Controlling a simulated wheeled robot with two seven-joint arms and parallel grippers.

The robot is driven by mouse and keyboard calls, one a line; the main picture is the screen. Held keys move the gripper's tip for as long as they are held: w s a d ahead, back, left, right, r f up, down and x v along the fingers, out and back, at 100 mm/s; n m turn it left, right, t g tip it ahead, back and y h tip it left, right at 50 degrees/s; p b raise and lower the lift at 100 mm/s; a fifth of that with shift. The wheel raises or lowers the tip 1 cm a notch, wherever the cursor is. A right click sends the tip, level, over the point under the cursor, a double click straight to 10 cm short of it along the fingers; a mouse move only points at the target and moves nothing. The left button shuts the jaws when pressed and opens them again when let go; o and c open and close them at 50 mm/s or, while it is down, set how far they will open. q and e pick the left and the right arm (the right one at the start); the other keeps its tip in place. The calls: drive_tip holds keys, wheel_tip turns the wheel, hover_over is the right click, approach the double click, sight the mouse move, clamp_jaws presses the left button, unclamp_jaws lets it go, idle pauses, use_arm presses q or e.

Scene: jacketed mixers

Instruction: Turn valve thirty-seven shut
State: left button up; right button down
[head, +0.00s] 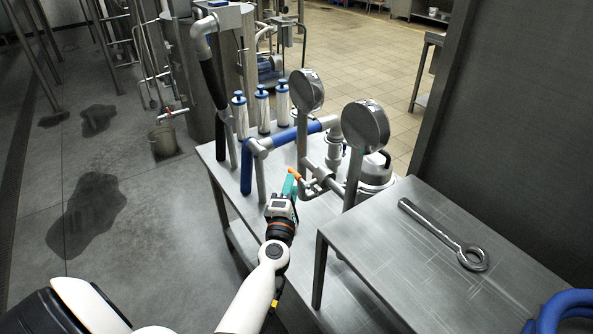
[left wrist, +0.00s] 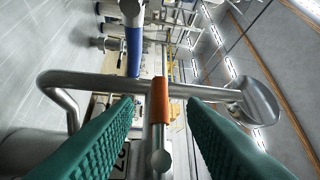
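A small valve with an orange handle (head: 294,174) sits on the steel pipework below the two round gauges. In the left wrist view its orange handle (left wrist: 158,101) stands near the middle, in front of a grey pipe. No number can be read on it. My left gripper (head: 289,186) reaches the valve from the front, its teal fingertips close to the handle. In the left wrist view my left gripper (left wrist: 160,112) is open, with the handle between its teal fingers and a gap on each side. I cannot tell how deep the handle lies between them. My right gripper is not in view.
Two round gauges (head: 307,91) (head: 365,126) rise above the pipework. A blue pipe (head: 290,138) and several blue-capped cylinders (head: 262,107) stand behind. A steel table (head: 425,270) at the right holds a ring-ended metal bar (head: 440,236). A bucket (head: 163,142) stands on the wet floor at left.

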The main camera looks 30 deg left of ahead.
sight(294, 171)
use_arm(q)
drive_tip(key=shift+x, duration=2.65)
clamp_jaws()
